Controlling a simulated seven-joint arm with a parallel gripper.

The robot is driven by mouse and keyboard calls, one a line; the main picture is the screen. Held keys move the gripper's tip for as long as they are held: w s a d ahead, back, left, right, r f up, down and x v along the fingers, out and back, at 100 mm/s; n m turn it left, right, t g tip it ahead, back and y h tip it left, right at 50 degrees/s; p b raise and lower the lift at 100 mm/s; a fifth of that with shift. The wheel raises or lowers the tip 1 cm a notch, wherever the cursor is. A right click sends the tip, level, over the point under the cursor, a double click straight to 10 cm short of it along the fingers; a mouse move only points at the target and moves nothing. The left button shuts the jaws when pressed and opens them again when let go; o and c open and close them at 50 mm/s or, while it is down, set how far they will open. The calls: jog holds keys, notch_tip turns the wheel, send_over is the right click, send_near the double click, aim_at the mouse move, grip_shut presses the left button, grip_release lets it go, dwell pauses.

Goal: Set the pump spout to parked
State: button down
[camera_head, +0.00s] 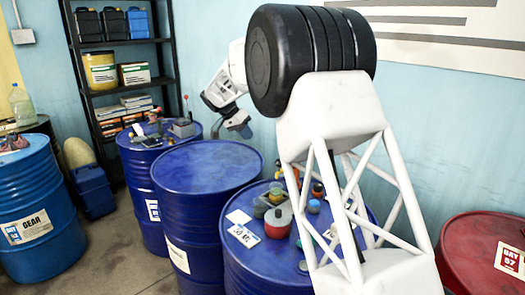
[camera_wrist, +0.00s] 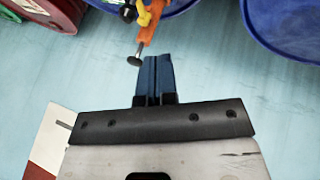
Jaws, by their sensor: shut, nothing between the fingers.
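An orange fitting (camera_wrist: 148,28) with a yellow lever (camera_wrist: 143,14) and a dark round-headed pin (camera_wrist: 134,60) shows at the top of the wrist view. It looks like the pump spout, but most of it is cut off by the frame edge. My gripper (camera_wrist: 156,60) has its two blue fingers together and empty, pointing towards this fitting and apart from it in the picture. In the head view my gripper (camera_head: 238,120) hangs above the drums near the wall. An orange and yellow part (camera_head: 298,178) there is mostly hidden by my arm; I cannot tell the spout's setting.
A bare blue drum (camera_head: 208,168) stands in the middle. The nearer blue drum (camera_head: 236,272) carries a red container (camera_head: 278,221), a label card (camera_head: 243,236) and small caps. A red drum (camera_head: 470,265) is at right. Another blue drum (camera_head: 140,173) holds small items near the shelf (camera_head: 88,92).

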jog(key=s+d+f, duration=0.1)
jog(key=d+f, duration=0.7)
jog(key=f, duration=0.1)
jog(key=shift+s+d, duration=0.15)
jog(key=shift+d, duration=0.25)
